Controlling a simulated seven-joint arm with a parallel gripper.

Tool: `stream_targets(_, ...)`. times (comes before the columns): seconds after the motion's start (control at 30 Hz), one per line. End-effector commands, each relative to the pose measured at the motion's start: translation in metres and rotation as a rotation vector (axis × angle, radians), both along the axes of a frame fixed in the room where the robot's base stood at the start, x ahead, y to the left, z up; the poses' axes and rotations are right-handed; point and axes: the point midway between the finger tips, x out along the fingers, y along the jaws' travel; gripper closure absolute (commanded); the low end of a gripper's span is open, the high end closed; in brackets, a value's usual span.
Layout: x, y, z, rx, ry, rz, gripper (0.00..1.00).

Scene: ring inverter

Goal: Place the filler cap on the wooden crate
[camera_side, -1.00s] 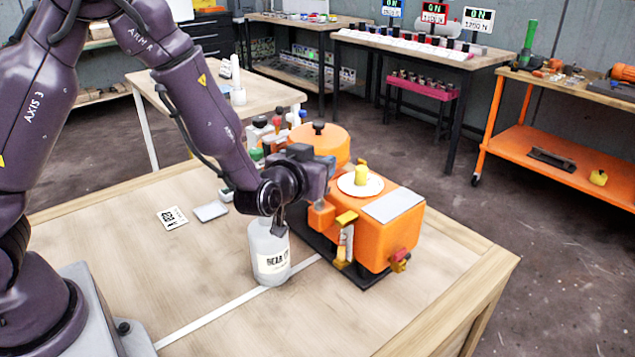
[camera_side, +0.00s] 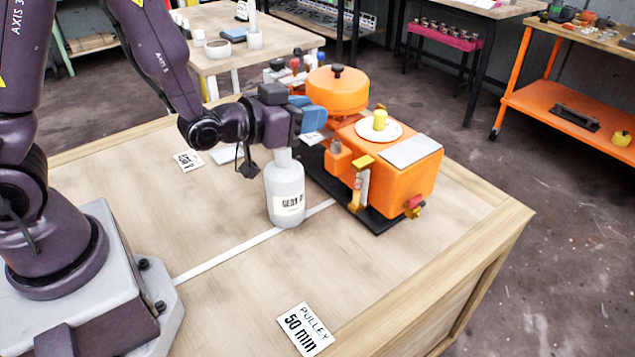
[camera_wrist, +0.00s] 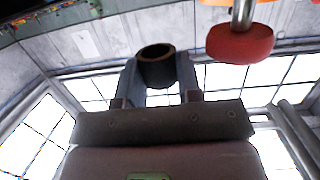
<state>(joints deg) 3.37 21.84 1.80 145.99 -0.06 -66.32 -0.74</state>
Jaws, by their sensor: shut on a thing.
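My gripper (camera_side: 312,120) points to the right, with blue fingers beside the orange machine (camera_side: 400,165) and above the level of the grey bottle's neck. In the wrist view its fingers (camera_wrist: 157,85) are shut on a dark, hollow, round piece with a brownish rim, which looks like the filler cap (camera_wrist: 155,66). The cap is held clear of any surface there. In the side view I cannot make the cap out. The wooden crate is not clearly identifiable; the large wooden work surface (camera_side: 225,290) has panelled sides.
The grey bottle (camera_side: 287,195) stands below my gripper, close to the machine's black base. An orange round tank (camera_side: 338,92) rises behind the gripper. A pulley card (camera_side: 305,330) lies at the front. The front wooden surface is mostly clear. A red disc (camera_wrist: 240,43) shows in the wrist view.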

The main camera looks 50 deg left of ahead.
Motion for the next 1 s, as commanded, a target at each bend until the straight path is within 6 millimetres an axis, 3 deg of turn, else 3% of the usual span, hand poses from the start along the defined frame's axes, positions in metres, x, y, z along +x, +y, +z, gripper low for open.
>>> stream_targets(0.13,0.025,-0.014,0.005,-0.001,-0.005,0.055,0.89)
stream_targets(0.4,0.060,-0.008,0.013,0.000,-0.003,0.290,0.89)
stream_targets(0.6,0.066,0.005,0.014,0.001,-0.001,0.405,0.89)
stream_targets(1.0,0.066,0.008,0.008,0.003,0.002,0.420,0.89)
